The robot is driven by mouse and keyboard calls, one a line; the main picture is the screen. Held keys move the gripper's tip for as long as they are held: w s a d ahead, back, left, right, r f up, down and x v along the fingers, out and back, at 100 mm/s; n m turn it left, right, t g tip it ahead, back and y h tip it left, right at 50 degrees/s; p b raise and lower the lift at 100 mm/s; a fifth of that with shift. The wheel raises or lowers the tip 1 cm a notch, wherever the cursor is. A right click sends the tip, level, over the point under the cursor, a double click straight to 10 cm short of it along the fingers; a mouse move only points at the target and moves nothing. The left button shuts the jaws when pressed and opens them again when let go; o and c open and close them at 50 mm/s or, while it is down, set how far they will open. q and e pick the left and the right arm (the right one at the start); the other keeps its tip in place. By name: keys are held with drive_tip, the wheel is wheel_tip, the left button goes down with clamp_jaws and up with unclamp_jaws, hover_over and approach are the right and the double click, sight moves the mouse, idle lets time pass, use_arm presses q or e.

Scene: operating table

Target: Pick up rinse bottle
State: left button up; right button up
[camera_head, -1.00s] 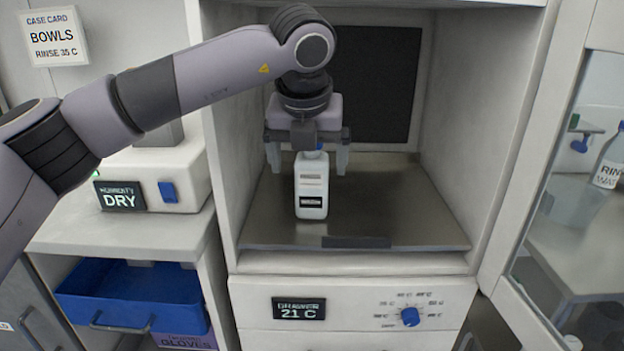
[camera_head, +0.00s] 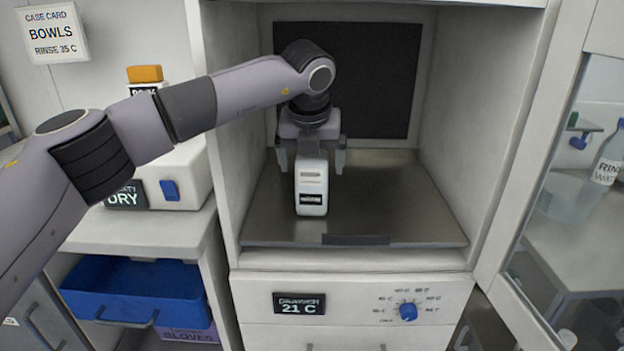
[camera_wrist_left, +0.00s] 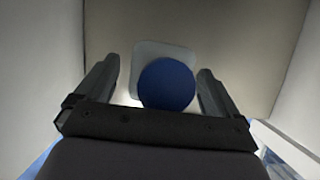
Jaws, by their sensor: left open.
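A white bottle (camera_head: 311,187) with a dark label stands upright on the metal floor of the open cabinet bay. Its writing is too small to read, and its top is hidden behind my gripper in the head view. In the left wrist view its blue cap (camera_wrist_left: 167,84) shows from above, between the fingers. My left gripper (camera_head: 311,165) is open, pointing down, with one finger on each side of the bottle's upper part. Gaps show between the fingers and the cap. Another bottle (camera_head: 607,165), with a label starting "RIN", stands behind the glass at the right. My right gripper is not in view.
A drawer panel (camera_head: 350,306) reads 21 C beside a blue knob. A white device (camera_head: 180,175) marked DRY and a blue bin (camera_head: 130,290) are at the left.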

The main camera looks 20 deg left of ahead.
use_arm(q)
drive_tip(key=shift+w+f, duration=0.1)
drive_tip(key=shift+f, duration=0.2)
drive_tip(key=c, duration=1.3)
drive_tip(key=shift+r, duration=0.15)
drive_tip(key=shift+c, duration=1.1)
